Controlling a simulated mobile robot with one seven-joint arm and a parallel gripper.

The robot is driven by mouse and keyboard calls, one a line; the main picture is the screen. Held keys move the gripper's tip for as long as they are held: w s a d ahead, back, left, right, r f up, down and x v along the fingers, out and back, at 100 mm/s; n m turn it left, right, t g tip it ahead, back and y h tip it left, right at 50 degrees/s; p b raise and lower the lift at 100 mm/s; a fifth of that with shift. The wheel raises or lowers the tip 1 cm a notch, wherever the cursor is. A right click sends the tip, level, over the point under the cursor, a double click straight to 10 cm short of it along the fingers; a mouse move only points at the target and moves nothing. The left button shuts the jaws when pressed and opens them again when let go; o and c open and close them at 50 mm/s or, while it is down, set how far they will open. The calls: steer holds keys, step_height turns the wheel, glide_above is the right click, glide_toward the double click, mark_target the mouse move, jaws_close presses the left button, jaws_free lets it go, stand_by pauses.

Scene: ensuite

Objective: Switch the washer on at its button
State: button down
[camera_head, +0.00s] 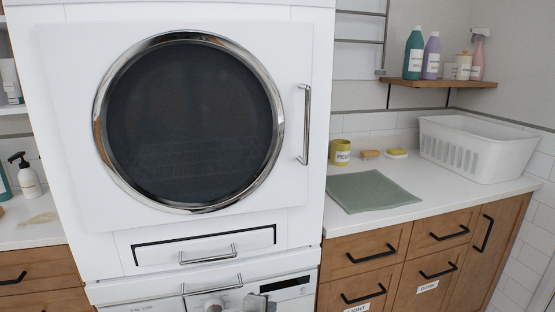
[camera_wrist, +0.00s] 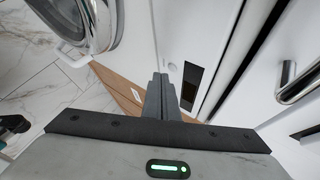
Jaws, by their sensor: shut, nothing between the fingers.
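The lower machine, the washer, shows only its white top panel (camera_head: 150,304) at the bottom edge of the head view, with a round knob (camera_head: 213,304) and a dark display (camera_head: 285,284). In the wrist view the panel has a dark display (camera_wrist: 191,83) and a small round spot (camera_wrist: 172,67) that looks like a button. My gripper (camera_wrist: 160,76) is shut and empty, its tips just short of that spot in the picture; I cannot tell if they touch the panel. In the head view a grey part of my gripper (camera_head: 257,302) shows in front of the panel, right of the knob.
Above stands a white machine with a round dark door (camera_head: 190,120) and a vertical handle (camera_head: 305,125). Bar handles (camera_head: 208,255) stick out below it. Right is a counter (camera_head: 440,200) over wooden drawers (camera_head: 375,250). The wrist view shows the lower round door (camera_wrist: 90,25) and a metal handle (camera_wrist: 300,84).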

steer(key=shift+w+a, duration=0.1)
steer(key=shift+w, duration=0.3)
steer(key=shift+w, duration=0.2)
stand_by(0.4)
steer(key=shift+s, duration=0.65)
steer(key=shift+s, duration=0.1)
steer(key=shift+s+d, duration=0.3)
steer(key=shift+s, duration=0.65)
steer(key=shift+s+d, duration=0.35)
steer(key=shift+s, duration=0.55)
steer(key=shift+s+d, duration=0.3)
steer(key=shift+s, duration=0.65)
